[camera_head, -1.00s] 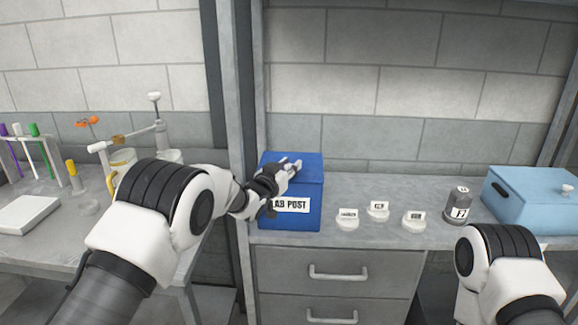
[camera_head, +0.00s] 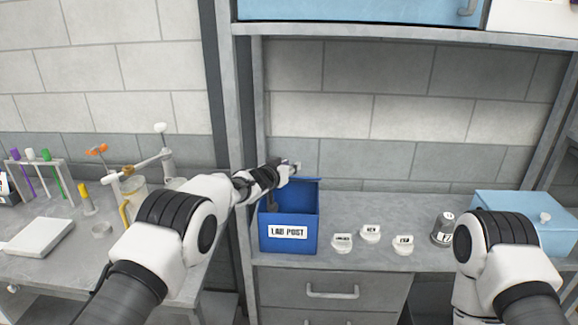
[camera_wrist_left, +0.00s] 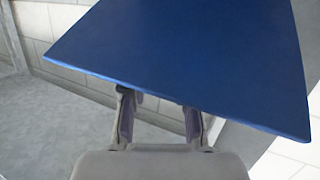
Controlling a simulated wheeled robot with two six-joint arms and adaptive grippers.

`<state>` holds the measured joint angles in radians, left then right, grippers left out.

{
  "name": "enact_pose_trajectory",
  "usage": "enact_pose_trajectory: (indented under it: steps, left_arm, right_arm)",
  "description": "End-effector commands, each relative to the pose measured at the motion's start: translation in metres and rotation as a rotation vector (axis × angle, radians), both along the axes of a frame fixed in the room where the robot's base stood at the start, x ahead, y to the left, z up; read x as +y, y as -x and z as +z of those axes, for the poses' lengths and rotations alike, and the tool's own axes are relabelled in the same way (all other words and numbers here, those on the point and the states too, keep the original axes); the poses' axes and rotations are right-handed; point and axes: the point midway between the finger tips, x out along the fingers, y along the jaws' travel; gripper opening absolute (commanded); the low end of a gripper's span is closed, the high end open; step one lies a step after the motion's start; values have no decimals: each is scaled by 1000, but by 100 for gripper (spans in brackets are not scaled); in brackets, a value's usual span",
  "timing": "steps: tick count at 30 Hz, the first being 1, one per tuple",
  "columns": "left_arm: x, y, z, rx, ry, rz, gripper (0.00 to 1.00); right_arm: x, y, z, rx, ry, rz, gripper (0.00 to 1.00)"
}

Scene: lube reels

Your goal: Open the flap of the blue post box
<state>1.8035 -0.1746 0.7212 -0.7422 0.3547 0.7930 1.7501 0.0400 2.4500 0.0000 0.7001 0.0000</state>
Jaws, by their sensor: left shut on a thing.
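The blue post box (camera_head: 306,217), with a "LAB POST" label on its front, stands at the left end of the shelf counter in the head view. Its top is open and the dark inside shows. Its flap (camera_head: 309,183) is raised at the back and partly hidden by my gripper. My left gripper (camera_head: 294,169) is shut on the flap, above the box. In the left wrist view the flap (camera_wrist_left: 190,60) is a large blue panel, and the fingers (camera_wrist_left: 160,102) reach its near edge, with their tips partly hidden. My right gripper is out of view; only its arm shows.
Three white labelled items (camera_head: 370,234) and a grey bottle (camera_head: 442,232) stand right of the box. A light blue box (camera_head: 525,215) is farther right. A grey upright post (camera_head: 239,130) rises close to my left arm. A test-tube rack (camera_head: 42,180) stands far left.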

Motion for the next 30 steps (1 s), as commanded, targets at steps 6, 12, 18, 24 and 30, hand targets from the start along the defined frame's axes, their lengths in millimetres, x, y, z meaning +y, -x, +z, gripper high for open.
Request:
enact_pose_trajectory:
  steps: [6, 12, 18, 24, 30]
  left_arm:
    - [1, -4, 4, -1, 1, 1, 0]
    - [1, -4, 4, -2, 0, 1, 0]
    - [1, -4, 4, -2, 0, 1, 53]
    - [1, -3, 3, -1, 0, 1, 53]
    - [2, 1, 5, 1, 0, -3, 53]
  right_arm:
    - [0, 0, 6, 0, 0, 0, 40]
    - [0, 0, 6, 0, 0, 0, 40]
    - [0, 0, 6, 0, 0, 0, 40]
    - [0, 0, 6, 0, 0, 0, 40]
    - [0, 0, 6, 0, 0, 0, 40]
